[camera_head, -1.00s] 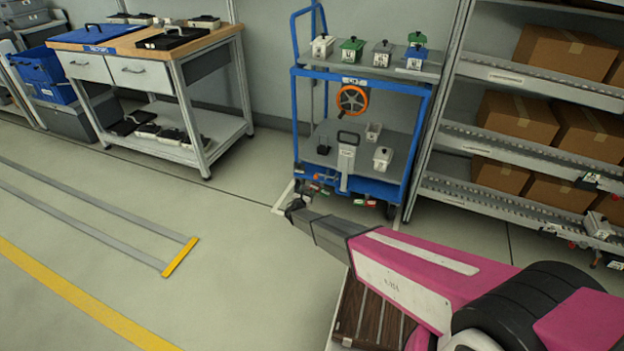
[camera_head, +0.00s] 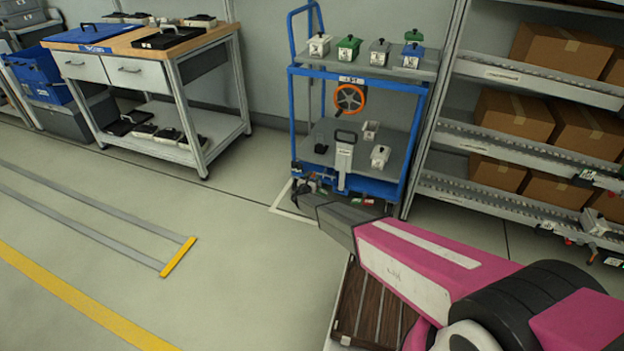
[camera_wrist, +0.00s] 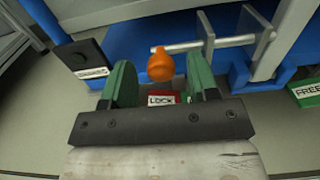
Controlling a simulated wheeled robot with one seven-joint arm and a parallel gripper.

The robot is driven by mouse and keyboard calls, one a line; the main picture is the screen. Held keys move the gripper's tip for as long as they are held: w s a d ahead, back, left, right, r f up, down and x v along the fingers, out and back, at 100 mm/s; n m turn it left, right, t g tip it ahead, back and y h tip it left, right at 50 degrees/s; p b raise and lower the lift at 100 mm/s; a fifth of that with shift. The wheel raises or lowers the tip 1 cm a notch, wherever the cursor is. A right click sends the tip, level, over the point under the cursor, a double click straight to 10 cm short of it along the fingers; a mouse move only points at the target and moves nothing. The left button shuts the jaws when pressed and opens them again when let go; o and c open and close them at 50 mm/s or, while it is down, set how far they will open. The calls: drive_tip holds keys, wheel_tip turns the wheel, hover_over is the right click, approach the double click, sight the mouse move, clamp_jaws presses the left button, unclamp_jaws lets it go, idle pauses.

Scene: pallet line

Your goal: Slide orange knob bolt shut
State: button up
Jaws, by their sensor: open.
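In the wrist view the orange knob (camera_wrist: 160,67) sits at the left end of a metal bolt rod (camera_wrist: 230,42). The rod runs to the right through grey brackets on a blue frame. My gripper (camera_wrist: 163,78) is open, with one green finger on each side of the knob; I cannot tell whether either touches it. A red and white LOCK label (camera_wrist: 162,99) lies below the knob, between the fingers. A green FREE label (camera_wrist: 309,91) is at the right edge. In the head view my gripper (camera_head: 304,188) is low at the blue cart (camera_head: 291,120); the knob cannot be made out there.
A black block (camera_wrist: 82,57) with a white label stands left of the fingers. The cart carries small boxes and an orange handwheel (camera_head: 350,99). A carton rack (camera_head: 535,94) stands close on the right, a workbench (camera_head: 130,45) on the left. Floor left of the cart is clear.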

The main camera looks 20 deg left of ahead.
clamp_jaws()
drive_tip(key=shift+s+d, duration=0.2)
drive_tip(key=shift+d, duration=2.55)
unclamp_jaws()
approach(324, 175)
drive_tip(key=s, duration=0.5)
drive_tip(key=shift+a, duration=0.1)
